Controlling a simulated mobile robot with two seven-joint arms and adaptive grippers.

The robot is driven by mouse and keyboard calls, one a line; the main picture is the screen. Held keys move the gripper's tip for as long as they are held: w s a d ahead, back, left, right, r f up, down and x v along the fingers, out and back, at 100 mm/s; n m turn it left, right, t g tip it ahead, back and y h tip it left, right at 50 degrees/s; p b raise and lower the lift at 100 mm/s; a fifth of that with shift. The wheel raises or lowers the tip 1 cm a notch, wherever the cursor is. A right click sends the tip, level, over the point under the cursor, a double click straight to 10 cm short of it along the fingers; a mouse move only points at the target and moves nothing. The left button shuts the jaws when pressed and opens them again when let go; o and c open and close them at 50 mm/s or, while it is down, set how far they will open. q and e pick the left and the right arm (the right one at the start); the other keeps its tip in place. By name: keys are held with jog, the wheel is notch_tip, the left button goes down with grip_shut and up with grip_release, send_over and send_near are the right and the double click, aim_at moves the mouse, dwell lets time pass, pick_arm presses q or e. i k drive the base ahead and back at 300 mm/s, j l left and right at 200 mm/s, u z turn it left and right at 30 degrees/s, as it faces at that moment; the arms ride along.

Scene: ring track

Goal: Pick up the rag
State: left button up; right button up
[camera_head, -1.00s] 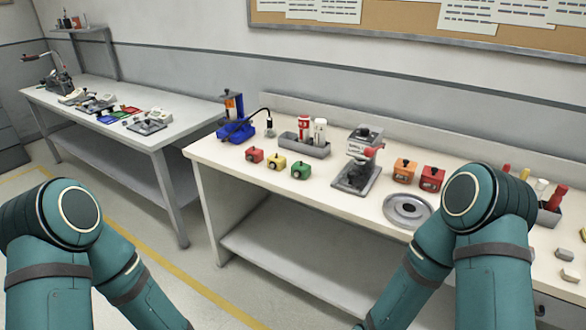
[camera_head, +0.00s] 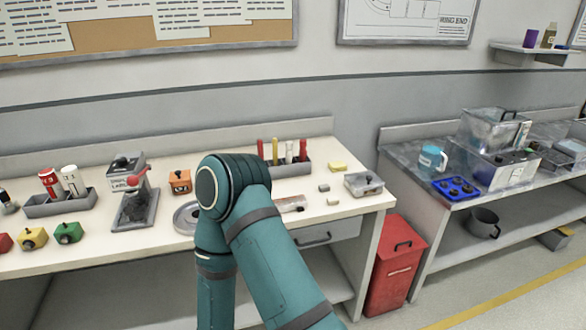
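I cannot make out a rag for certain in this view. A flat, brownish item (camera_head: 291,203) lies on the white workbench (camera_head: 100,258), partly hidden behind my arm; it is too small to identify. A small yellow block-like piece (camera_head: 338,166) lies at the back right of the bench. One of my teal arms, which looks like the right one, rises in the middle of the view and hides part of the bench. Neither gripper shows.
The bench holds a press (camera_head: 134,198), a grey tray with bottles (camera_head: 60,203), coloured blocks (camera_head: 68,232), a marker holder (camera_head: 290,168) and a grey box (camera_head: 363,184). A red bin (camera_head: 393,268) stands between it and a metal bench (camera_head: 403,169) at right.

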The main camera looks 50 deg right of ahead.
aim_at(336, 166)
jog(key=z, duration=2)
jog(key=u, duration=1.35)
jog(key=z, duration=1.35)
jog(key=l+u, duration=0.15)
jog(key=u, duration=0.45)
jog(key=i+l+u, duration=0.1)
jog(key=l+u, duration=0.2)
jog(key=l, duration=0.15)
jog(key=l+u, duration=0.3)
jog(key=l, duration=0.2)
